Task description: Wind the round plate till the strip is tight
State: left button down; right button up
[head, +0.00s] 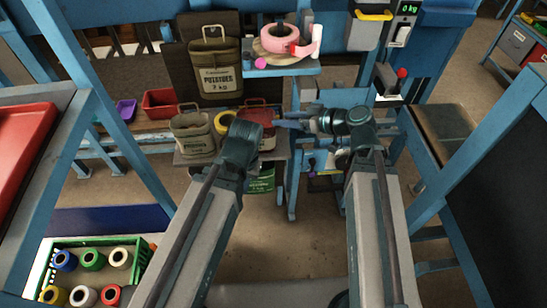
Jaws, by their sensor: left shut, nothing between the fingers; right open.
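The round plate (256,57) is a flat tan disc on a blue shelf at the top centre. A pink roll (280,39) sits on it. A pink strip (304,49) runs from the roll to the right, toward a white upright piece; whether it is slack is too small to tell. My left gripper (242,131) is below and left of the plate, shut and empty, its fingers mostly hidden by its wrist. My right gripper (298,123) is below the plate, pointing left, open and empty. Both are apart from the plate.
A potato sack (215,81) hangs left of the plate. Another sack (194,137), a yellow roll (224,122) and a red bin (160,102) are lower left. A scale (403,22) stands upper right. A green crate (75,243) holds several spools. Blue posts flank both sides.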

jog(key=s+a+f+g+h+b, duration=0.1)
jog(key=s+a+f+g+h, duration=0.2)
jog(key=s+f, duration=0.3)
jog(key=shift+a+f+m+g+b, duration=0.35)
jog(key=shift+a+f+g, duration=0.4)
jog(key=shift+f, duration=1)
jog(key=shift+s+d, duration=0.1)
jog(key=shift+d, duration=0.05)
